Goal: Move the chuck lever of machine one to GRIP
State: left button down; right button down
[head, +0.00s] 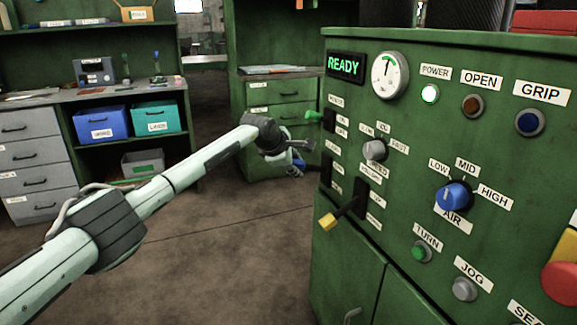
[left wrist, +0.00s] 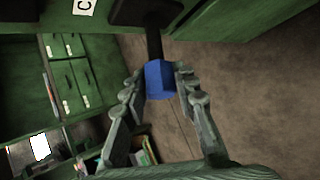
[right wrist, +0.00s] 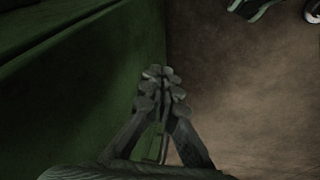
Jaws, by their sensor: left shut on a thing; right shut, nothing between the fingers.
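The chuck lever's blue knob (head: 298,165) shows in the head view beside the left side of the green machine (head: 400,140), partly hidden by my gripper. My left gripper (head: 290,155) is around this knob. In the left wrist view the blue knob (left wrist: 159,80) on its dark shaft (left wrist: 154,45) sits between the fingertips of my left gripper (left wrist: 160,85), which is shut on it. My right gripper (right wrist: 160,85) is shut and empty, beside a green panel in the right wrist view. Lamps labelled OPEN (head: 473,105) and GRIP (head: 529,123) sit at the panel's upper right.
A green-tipped lever (head: 314,116) stands above the blue knob and a yellow-tipped lever (head: 327,220) below it. The panel also has a blue AIR dial (head: 454,195) and a red button (head: 562,278). A workbench (head: 60,97) stands behind left. The floor between is clear.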

pick_arm(q)
jog(key=shift+w+d+r+y, duration=0.15)
jog(key=shift+d+r+y, duration=0.05)
jog(key=shift+r+y, duration=0.4)
jog(key=shift+d+r+g, duration=0.2)
jog(key=shift+r+g, duration=0.15)
jog(key=shift+g, duration=0.05)
pick_arm(e)
jog(key=shift+x, duration=0.9)
pick_arm(q)
jog(key=shift+w+p, duration=0.1)
jog(key=shift+p, duration=0.2)
jog(key=c, duration=1.2)
grip_release()
jog(key=shift+o, duration=0.2)
jog(key=shift+f+y, duration=0.1)
jog(key=shift+y, duration=0.2)
pick_arm(e)
jog(key=shift+f, duration=0.1)
pick_arm(q)
jog(key=v, duration=1.2)
